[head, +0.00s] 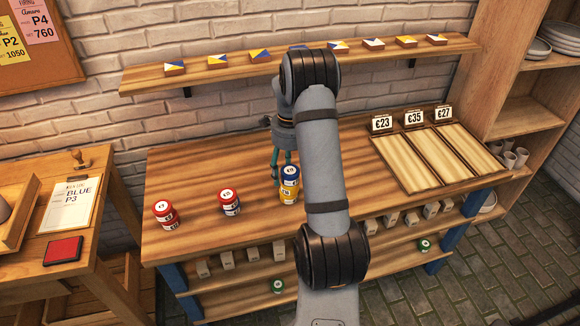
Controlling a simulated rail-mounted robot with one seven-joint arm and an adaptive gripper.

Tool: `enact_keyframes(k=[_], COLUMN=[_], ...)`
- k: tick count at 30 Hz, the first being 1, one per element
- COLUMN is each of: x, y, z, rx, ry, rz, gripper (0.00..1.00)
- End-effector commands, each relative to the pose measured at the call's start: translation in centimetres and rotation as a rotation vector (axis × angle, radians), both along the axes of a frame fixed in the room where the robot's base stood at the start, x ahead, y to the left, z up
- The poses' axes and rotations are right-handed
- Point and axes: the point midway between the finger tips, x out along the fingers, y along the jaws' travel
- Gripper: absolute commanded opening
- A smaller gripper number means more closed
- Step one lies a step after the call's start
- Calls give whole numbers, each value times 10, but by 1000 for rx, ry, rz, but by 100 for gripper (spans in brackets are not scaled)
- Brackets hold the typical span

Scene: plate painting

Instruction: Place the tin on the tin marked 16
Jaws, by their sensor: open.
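A blue tin (289,173) with a white lid label sits on top of a yellow tin (290,195) in a stack near the middle of the workbench. The yellow tin's label is too small to read surely. My gripper (281,172) has teal fingers and points down just left of and behind the stack. It is open, and no tin shows between its fingers. The stack and my arm partly hide the fingers.
Wooden trays with price signs (414,118) lie at the right of the bench (245,160). A shelf (140,80) with small blue, yellow and white blocks runs along the wall. Green tins (278,286) and pale blocks (227,258) stand below.

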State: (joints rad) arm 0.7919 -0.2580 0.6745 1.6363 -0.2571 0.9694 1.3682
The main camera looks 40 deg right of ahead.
Motion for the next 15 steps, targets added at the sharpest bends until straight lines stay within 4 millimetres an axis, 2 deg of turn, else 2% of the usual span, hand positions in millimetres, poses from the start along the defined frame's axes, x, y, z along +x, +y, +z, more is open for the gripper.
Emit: enact_keyframes(k=[5,15], x=[1,1], y=[-1,0], z=[19,92], rx=[-1,-2], ry=[-4,-5], rz=[-2,-1], gripper=[63,63])
